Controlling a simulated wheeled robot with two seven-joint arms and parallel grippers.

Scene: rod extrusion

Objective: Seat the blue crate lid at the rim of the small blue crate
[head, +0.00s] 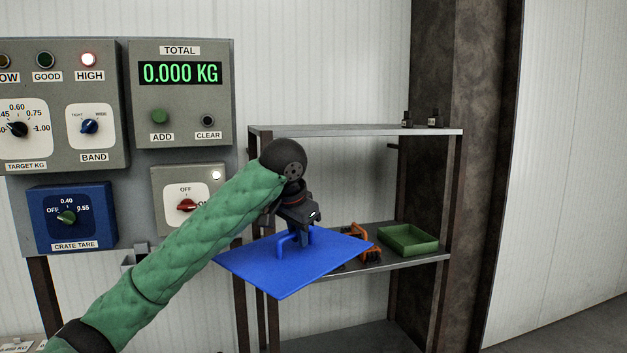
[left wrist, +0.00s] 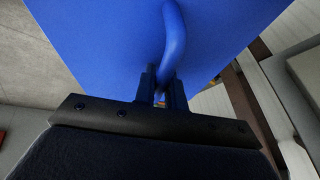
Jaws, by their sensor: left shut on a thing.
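The blue crate lid (head: 290,273) is a flat blue panel with a raised blue handle (head: 283,242) on its top. My left gripper (head: 304,240) is shut on that handle and holds the lid in the air in front of the shelf unit. The lid looks close to level in the head view. In the left wrist view the lid (left wrist: 110,40) fills the upper part, and the curved handle (left wrist: 172,45) runs down between the fingers of my left gripper (left wrist: 163,90). I do not see the small blue crate in either view. My right gripper is not in view.
A metal shelf unit (head: 355,131) stands behind the lid. Its middle shelf holds a green tray (head: 408,240) and an orange and black item (head: 362,252), partly hidden by the lid. Grey control panels (head: 180,92) and a blue crate tare box (head: 72,218) are at the left.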

